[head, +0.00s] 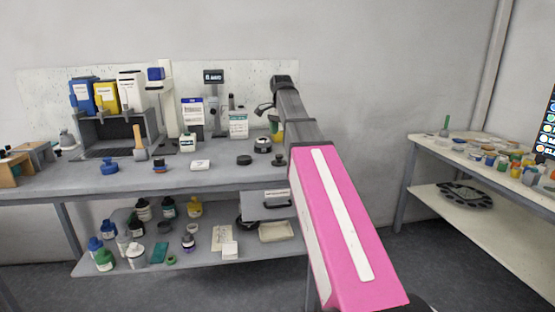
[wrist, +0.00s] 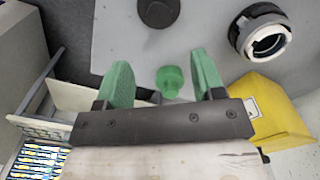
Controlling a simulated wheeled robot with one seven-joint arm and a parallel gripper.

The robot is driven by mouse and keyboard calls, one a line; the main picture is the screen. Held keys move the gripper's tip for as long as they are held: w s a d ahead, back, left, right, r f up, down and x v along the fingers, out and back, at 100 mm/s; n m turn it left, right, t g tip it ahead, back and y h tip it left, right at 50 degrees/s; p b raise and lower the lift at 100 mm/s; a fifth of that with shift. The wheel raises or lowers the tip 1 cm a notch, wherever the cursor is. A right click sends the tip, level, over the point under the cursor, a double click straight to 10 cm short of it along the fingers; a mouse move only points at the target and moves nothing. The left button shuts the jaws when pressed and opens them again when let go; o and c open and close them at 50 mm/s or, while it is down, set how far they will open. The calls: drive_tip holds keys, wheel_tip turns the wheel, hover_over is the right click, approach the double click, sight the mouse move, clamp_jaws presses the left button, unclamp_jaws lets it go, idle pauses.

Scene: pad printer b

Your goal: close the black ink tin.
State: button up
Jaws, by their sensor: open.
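A round open tin with a black rim (wrist: 263,38) stands on the grey bench in the upper right of the wrist view; it also shows in the head view (head: 262,146). A flat black disc, which looks like its lid (wrist: 158,12), lies apart from the tin, to its left; it also shows in the head view (head: 244,160). My gripper (wrist: 163,76) is open, with green fingers, near the bench edge short of both. A small green knob-shaped thing (wrist: 170,81) appears between the fingers; I cannot tell whether they touch it.
A yellow box-like thing (wrist: 268,108) is close to my right finger. The pad printer (head: 118,125) with ink cartridges stands at the left of the bench. Bottles crowd the lower shelf (head: 200,257). A second table (head: 470,160) is at right. Bare bench surrounds the disc.

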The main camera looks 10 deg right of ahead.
sight(279, 155)
wheel_tip(279, 155, down, 6)
drive_tip(key=shift+r, duration=0.2)
drive_tip(key=f, duration=0.4)
drive_tip(key=shift+s+a+f, duration=0.1)
drive_tip(key=shift+s+a, duration=0.25)
drive_tip(key=shift+a, duration=0.05)
drive_tip(key=shift+f, duration=0.5)
drive_tip(key=c, duration=1)
